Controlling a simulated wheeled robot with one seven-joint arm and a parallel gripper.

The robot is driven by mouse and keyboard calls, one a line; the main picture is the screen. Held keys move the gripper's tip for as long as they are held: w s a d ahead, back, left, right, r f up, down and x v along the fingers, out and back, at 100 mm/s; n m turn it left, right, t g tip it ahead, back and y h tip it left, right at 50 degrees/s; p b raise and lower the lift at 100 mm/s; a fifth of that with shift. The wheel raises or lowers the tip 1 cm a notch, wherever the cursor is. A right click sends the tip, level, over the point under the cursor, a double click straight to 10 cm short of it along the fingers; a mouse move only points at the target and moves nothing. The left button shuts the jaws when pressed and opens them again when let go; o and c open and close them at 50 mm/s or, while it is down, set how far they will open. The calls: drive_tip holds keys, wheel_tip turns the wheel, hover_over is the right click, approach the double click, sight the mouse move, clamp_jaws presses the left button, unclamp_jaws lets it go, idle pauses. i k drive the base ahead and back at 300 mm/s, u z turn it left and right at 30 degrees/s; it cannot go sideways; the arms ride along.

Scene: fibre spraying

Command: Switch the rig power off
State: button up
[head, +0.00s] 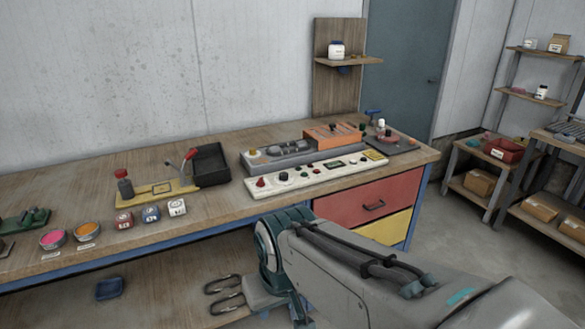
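A long white control panel (330,172) lies on the wooden workbench, with a red knob (261,183), dark knobs, small buttons, a small dark display and a yellow plate at its right end. Which control is the rig power is too small to tell. Behind it stand a grey unit (290,152) with knobs and an orange unit (333,136) with dark knobs. My gripper (213,298) is below the bench's front edge, left of my forearm and apart from the panel. Its two dark looped fingers are spread, with nothing between them.
A wall shelf (348,61) rises behind. Open floor lies at right.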

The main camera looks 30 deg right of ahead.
sight(261, 184)
drive_tip(key=k, duration=0.55)
drive_tip(key=z, duration=0.7)
drive_tip(key=i, duration=1.65)
drive_tip(key=u, duration=0.7)
